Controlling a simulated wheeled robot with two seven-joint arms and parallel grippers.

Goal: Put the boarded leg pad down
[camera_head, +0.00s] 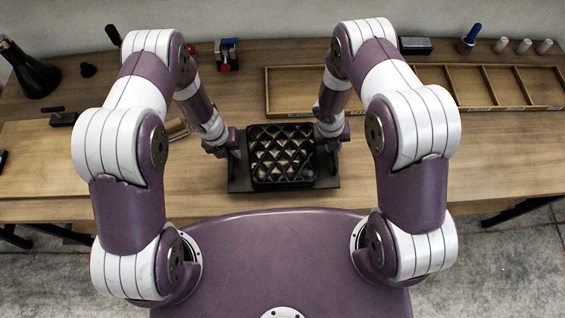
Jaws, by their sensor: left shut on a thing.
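I cannot tell whether the board touches the bench top. My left gripper (236,155) is shut on the left side of the board. My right gripper (336,155) is at the right side of the board, with its fingertips too small and dark to show whether they are shut.
The wooden workbench (420,170) is clear to the right of the pad. A divided wooden tray (458,83) lies behind on the right. A small vise (227,55), a dark flask (30,72) and a blue-handled tool (470,38) stand farther back.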

